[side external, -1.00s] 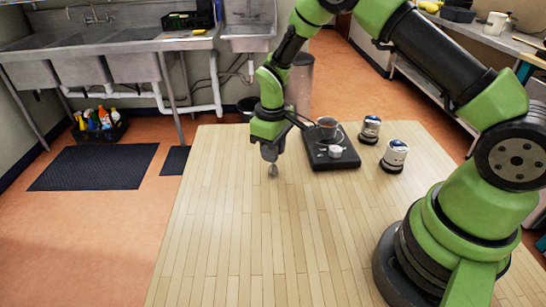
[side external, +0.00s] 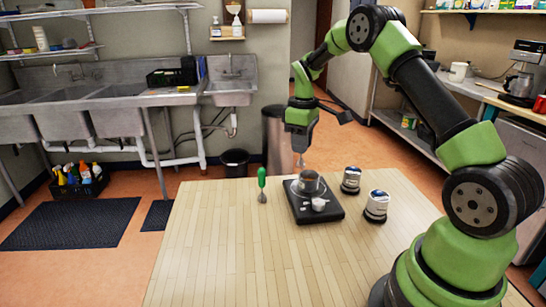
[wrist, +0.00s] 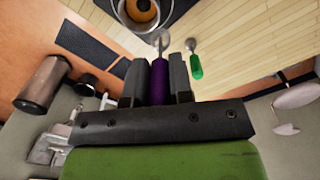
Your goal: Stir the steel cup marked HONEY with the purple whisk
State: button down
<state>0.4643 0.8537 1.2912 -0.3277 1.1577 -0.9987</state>
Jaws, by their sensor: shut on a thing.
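My gripper (side external: 300,128) is shut on the purple whisk (wrist: 158,82), which points down with its wire head (wrist: 161,42) free. In the side view the whisk's wire end (side external: 301,161) hangs just above the grey steel cup (side external: 309,184). In the wrist view the cup (wrist: 154,24) is cut off by the top edge, with something orange-brown inside, and the whisk head appears beside its rim. No HONEY mark is readable.
Two pale labelled containers (side external: 351,181) (side external: 376,206) stand to the right. The front table is clear.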

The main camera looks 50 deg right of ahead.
jog(key=shift+s+d+f, duration=0.15)
jog(key=shift+d+f, duration=0.35)
jog(key=shift+f, duration=0.6)
jog(key=shift+s+d+f, duration=0.2)
jog(key=shift+d+f, duration=0.3)
jog(key=shift+f, duration=0.6)
jog(key=shift+s+d+f, duration=0.15)
jog(key=shift+d+f, duration=0.35)
jog(key=shift+f, duration=0.6)
